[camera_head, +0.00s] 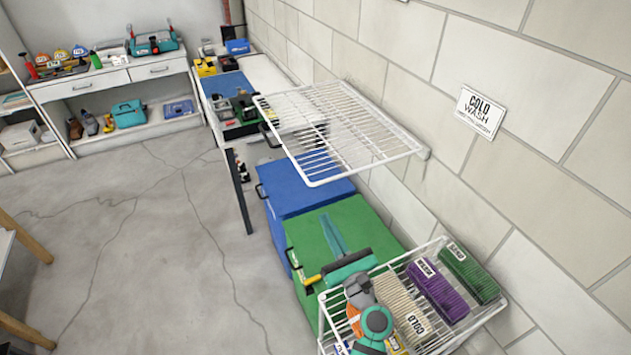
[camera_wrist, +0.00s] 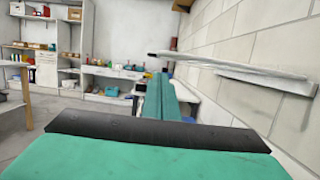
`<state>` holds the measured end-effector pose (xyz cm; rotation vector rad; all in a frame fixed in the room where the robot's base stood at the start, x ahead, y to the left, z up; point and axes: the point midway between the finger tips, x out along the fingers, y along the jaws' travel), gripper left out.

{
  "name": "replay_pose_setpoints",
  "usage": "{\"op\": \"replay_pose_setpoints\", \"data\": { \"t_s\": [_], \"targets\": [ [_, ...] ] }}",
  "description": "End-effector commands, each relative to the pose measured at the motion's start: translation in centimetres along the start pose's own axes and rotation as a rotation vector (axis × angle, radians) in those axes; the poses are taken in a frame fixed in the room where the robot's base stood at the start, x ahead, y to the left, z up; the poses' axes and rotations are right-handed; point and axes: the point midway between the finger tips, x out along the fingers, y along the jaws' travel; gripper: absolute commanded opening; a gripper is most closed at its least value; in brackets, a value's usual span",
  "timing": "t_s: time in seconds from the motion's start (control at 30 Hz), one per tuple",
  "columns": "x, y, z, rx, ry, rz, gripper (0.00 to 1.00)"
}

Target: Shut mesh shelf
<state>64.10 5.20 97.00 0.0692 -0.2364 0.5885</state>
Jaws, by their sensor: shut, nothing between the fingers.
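The white mesh shelf (camera_head: 345,130) sticks out level from the block wall on the right. It is a flat wire grid, and the wrist view shows the shelf (camera_wrist: 235,63) nearly edge-on. My teal gripper (camera_head: 328,222) is nearer the camera than the shelf, with its fingers pointing toward the shelf's near side. In the wrist view the fingers (camera_wrist: 158,85) are together and empty. The shelf lies to the right of them and a little higher, with no contact visible there.
A white wire basket (camera_head: 478,318) with purple, green and cream brushes hangs beside my arm. Green (camera_head: 300,235) and blue (camera_head: 290,187) cabinets or boxes stand under the shelf. A cold wash sign (camera_head: 480,112) is on the wall. The floor at left is open.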

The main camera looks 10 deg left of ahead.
Motion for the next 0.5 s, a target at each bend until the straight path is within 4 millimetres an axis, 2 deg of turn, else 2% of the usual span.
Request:
{"op": "replay_pose_setpoints", "data": {
  "t_s": [0.17,0.5],
  "targets": [
    [1.1,0.0,0.1,0.005,-0.003,0.004,0.00],
    [6.5,-0.1,0.2,0.003,-0.003,0.001,0.00]
  ]
}}
